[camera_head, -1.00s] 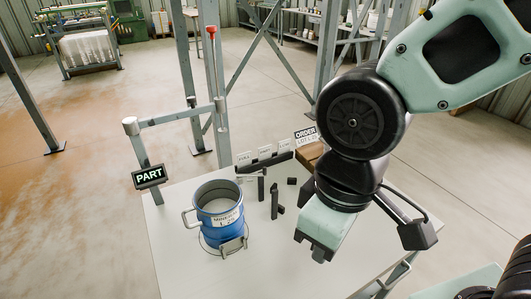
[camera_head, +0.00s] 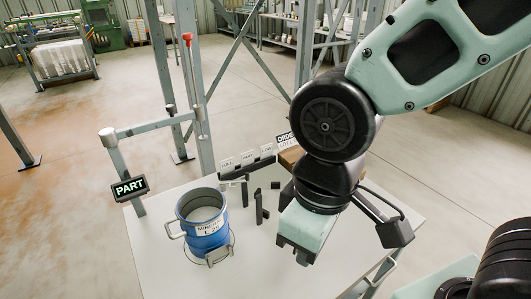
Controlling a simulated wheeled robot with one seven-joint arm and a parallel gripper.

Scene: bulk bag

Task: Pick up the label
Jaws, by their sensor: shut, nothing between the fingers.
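Several small white label cards stand in a dark holder (camera_head: 248,170) at the back of the white table; the left card (camera_head: 227,164), middle card (camera_head: 247,158) and right card (camera_head: 266,151) carry print too small to read surely. A blue metal bucket (camera_head: 208,236) with a printed white label (camera_head: 211,227) stands on the table left of my gripper. My gripper (camera_head: 303,256) points down over the right part of the table, in front of and right of the card holder. It is shut and empty, apart from the cards and the bucket.
A black PART sign (camera_head: 130,188) hangs on a grey frame at the table's left corner. Dark upright pieces (camera_head: 259,207) stand between bucket and gripper. A brown box (camera_head: 290,156) with an ORDER sign (camera_head: 286,139) is behind my arm. The table's front (camera_head: 240,283) is clear.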

